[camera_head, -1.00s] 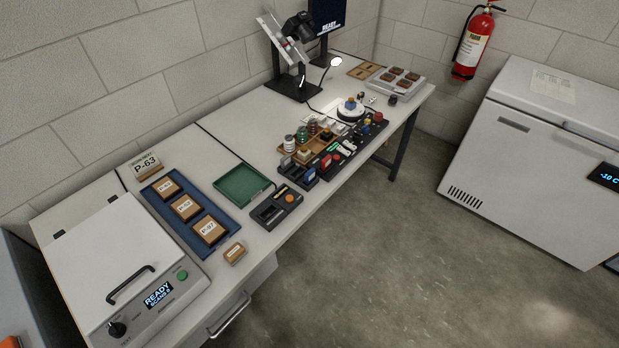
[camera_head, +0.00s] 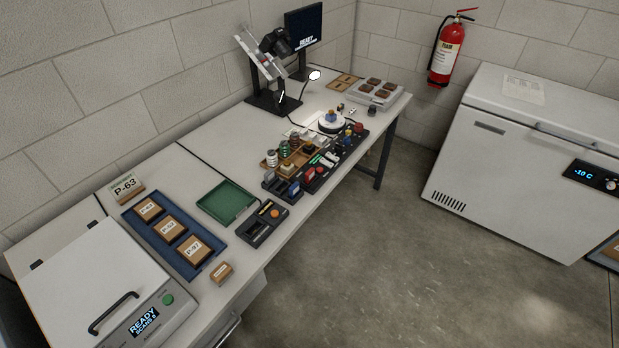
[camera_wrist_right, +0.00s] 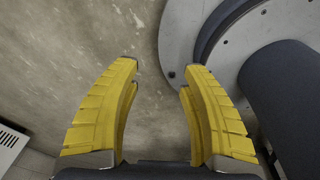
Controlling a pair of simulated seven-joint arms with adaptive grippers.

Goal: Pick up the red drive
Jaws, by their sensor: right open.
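A small red block (camera_head: 309,173), which may be the red drive, sits in a black organiser (camera_head: 314,187) near the front edge of the bench in the head view. It is too small there for its detail to be clear. In the right wrist view my right gripper (camera_wrist_right: 160,70) has its two yellow fingers apart with nothing between them, over bare floor. The drive does not show in that view. Neither gripper shows in the head view, and my left gripper is in no view.
On the bench (camera_head: 215,147) are a green tray (camera_head: 227,201), a blue tray (camera_head: 128,212) with labelled boxes, a black device (camera_head: 262,224) and a lidded scanner (camera_head: 85,280). A white chest freezer (camera_head: 505,160) stands right. Open floor (camera_head: 360,270) lies in front of the bench.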

